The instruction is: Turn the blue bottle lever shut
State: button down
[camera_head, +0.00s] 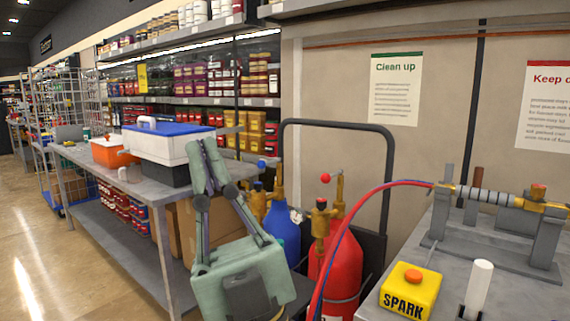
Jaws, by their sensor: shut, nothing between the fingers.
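The blue bottle (283,232) stands on the floor behind my gripper, its lower part hidden by the gripper body. A brass valve (278,188) rises from its top. The lever's blue ball knob (262,164) sticks out to the left of the valve's upper end. My gripper (206,164) points upward, green-grey, with its fingers shut and empty. The fingertips appear left of the blue knob, apart from it in the picture; I cannot tell the difference in depth.
A red bottle (343,262) with a red knob (325,178) stands just right of the blue one, before a dark cart handle (388,165). A grey bench (400,272) with a yellow SPARK box (411,291) is at right; a red-blue hose crosses. A metal table (100,171) stands left.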

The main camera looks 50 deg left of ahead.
aim_at(261, 164)
jog(key=u, duration=1.55)
jog(key=i+j, duration=0.1)
jog(key=i, duration=1.15)
